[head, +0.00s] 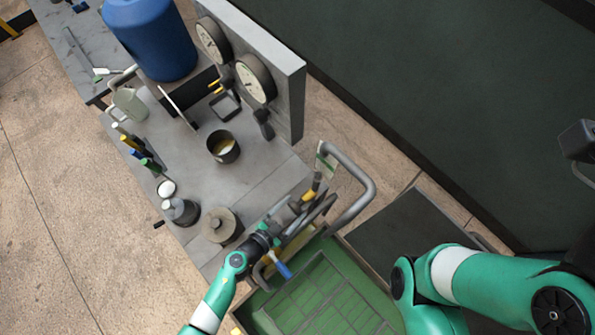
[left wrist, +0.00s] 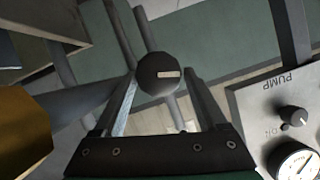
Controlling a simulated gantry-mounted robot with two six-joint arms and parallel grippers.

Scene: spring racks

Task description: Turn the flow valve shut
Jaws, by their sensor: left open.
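A dark round knob (left wrist: 158,74) with a pale bar mark shows in the left wrist view, at the end of a pipe. It looks like the flow valve, though I see no label on it. My left gripper (left wrist: 160,88) is open, with one finger on each side of the knob. I cannot tell whether the fingers touch it. In the head view my left gripper (head: 288,214) is at the bench's right end, among grey pipes; the knob is hard to make out there. My right gripper is out of view; only its green arm shows.
A pump panel (left wrist: 250,108) with a small knob and gauge is at right in the wrist view. A bent grey pipe (head: 366,188) rises beside my left gripper. A green tray (head: 312,300) lies below. The bench (head: 184,150) holds pots and bottles.

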